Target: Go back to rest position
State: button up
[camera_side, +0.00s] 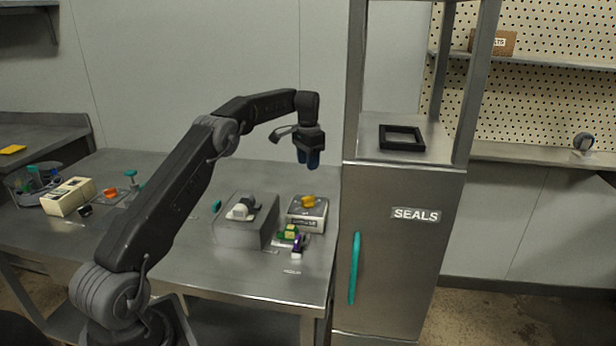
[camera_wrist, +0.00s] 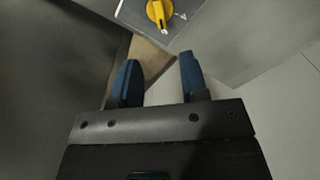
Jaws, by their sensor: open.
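My gripper (camera_side: 309,158) hangs fingers down in the side view, above the back right of the steel table (camera_side: 180,245), left of the SEALS cabinet. In the wrist view its two blue fingers (camera_wrist: 158,82) are apart with nothing between them. No held object shows. A grey box with a yellow knob (camera_side: 308,201) sits on the table below my gripper. The knob (camera_wrist: 158,12) also shows at the top of the wrist view, beyond the fingertips.
The SEALS cabinet (camera_side: 400,250) with a teal handle stands close on the right; a black square frame (camera_side: 401,138) lies on its top. A grey bin (camera_side: 240,232) holds white and dark pieces. Small green and purple parts (camera_side: 290,238) lie beside it. A cream box (camera_side: 68,196) stands far left.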

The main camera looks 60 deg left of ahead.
jog(key=shift+r, duration=0.8)
jog(key=s+d+r+t, duration=0.1)
jog(key=s+d+r, duration=0.5)
jog(key=d, duration=0.4)
jog(key=s+d+r+t, duration=0.1)
jog(key=s+d+r, duration=0.3)
jog(key=d+r, duration=0.5)
jog(key=s+d+f+t, duration=0.1)
jog(key=s+d+f, duration=0.2)
jog(key=s, duration=0.9)
jog(key=s+d+f+t, duration=0.2)
jog(key=s+d+f, duration=0.1)
jog(key=s+d, duration=0.6)
jog(key=s, duration=0.3)
jog(key=shift+d+f+t, duration=0.3)
jog(key=shift+d+f, duration=0.05)
jog(key=shift+d, duration=0.05)
